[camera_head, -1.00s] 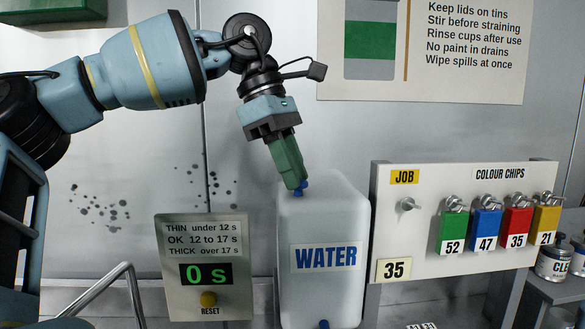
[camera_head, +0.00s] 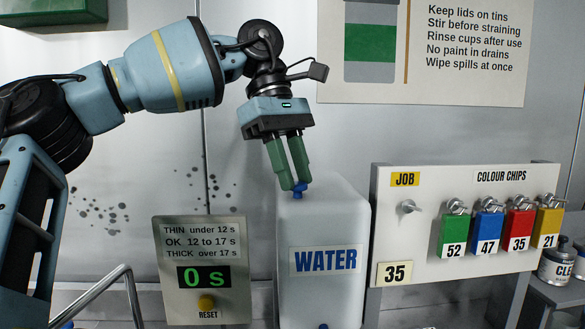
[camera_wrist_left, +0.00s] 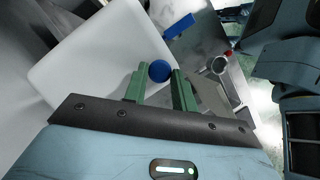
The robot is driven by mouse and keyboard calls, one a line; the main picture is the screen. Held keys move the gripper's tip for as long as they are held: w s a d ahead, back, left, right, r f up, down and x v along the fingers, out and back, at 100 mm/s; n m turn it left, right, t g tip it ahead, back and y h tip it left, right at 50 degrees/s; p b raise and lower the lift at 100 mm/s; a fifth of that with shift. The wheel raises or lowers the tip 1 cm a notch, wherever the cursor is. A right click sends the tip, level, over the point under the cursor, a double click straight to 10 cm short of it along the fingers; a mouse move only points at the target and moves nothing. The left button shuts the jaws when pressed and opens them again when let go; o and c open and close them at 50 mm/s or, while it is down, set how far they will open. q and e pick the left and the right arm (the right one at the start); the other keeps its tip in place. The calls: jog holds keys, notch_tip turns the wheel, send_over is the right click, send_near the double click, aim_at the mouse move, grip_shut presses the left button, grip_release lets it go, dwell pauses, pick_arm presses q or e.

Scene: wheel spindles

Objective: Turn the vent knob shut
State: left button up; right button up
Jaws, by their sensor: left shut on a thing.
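A white water container (camera_head: 318,225) with a blue WATER label stands upright at the middle of the head view. A small blue vent knob (camera_head: 299,191) sits on its top. My left gripper (camera_head: 293,187) points down from above, its green fingers shut on the vent knob. In the left wrist view the knob (camera_wrist_left: 159,71) shows as a round blue disc between the tips of the left gripper (camera_wrist_left: 158,74). A second blue part (camera_head: 323,324) shows low on the container's front, cut off by the picture's lower edge. My right gripper is not in view.
A timer panel (camera_head: 205,240) reading 0 s stands left of the container. A board with several hanging colour chips (camera_head: 455,232) stands close on its right. Tins (camera_head: 556,262) sit at the far right.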

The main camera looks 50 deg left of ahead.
pick_arm(q)
jog(key=o, duration=1)
jog(key=v, duration=0.7)
jog(key=shift+a+r, duration=0.2)
jog(key=shift+r, duration=0.15)
jog(key=shift+f, duration=0.1)
